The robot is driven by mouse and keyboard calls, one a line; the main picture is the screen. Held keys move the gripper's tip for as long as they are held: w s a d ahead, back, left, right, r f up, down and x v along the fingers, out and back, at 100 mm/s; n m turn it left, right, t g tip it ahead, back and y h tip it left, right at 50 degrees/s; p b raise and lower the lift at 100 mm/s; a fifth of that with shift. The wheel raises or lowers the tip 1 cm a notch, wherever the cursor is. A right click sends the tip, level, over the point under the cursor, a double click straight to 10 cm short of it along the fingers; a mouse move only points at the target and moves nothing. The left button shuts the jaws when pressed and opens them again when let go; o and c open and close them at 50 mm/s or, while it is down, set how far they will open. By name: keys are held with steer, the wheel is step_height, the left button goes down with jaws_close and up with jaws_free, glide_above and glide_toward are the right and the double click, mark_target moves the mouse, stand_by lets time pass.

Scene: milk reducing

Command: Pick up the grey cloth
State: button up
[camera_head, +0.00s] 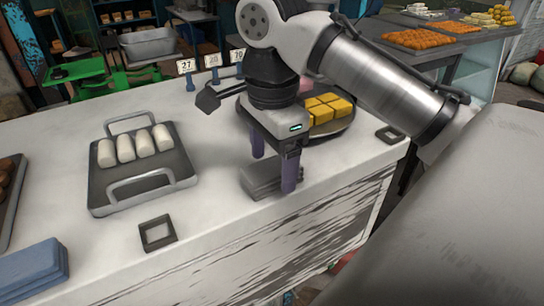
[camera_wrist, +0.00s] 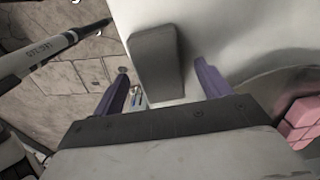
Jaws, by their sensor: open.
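The grey cloth (camera_head: 262,180) is a folded flat stack on the white counter, near its front edge. In the wrist view the grey cloth (camera_wrist: 155,60) lies between and beyond the two purple fingers. My gripper (camera_head: 273,170) points down over the cloth with its fingers apart and nothing held. One finger is at the cloth's far side and the other at its right end in the head view. The wrist view also shows my gripper (camera_wrist: 161,73) open. I cannot tell whether the fingers touch the cloth. My gripper hides part of it.
A round tray (camera_head: 340,130) with yellow sweets stands just behind and right of my gripper. A grey handled tray (camera_head: 180,178) with white rolls is to the left. A dark square frame (camera_head: 157,234) and blue folded cloth (camera_head: 34,272) lie nearer. Price stands (camera_head: 212,70) line the back edge.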

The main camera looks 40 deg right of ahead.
mark_target(272, 167)
steer(key=shift+f+b, duration=0.3)
steer(key=shift+f, duration=0.5)
steer(key=shift+r, duration=0.1)
steer(key=c, duration=1.1)
steer(key=shift+o, duration=0.2)
step_height(272, 167, up, 10)
steer(key=p, duration=0.8)
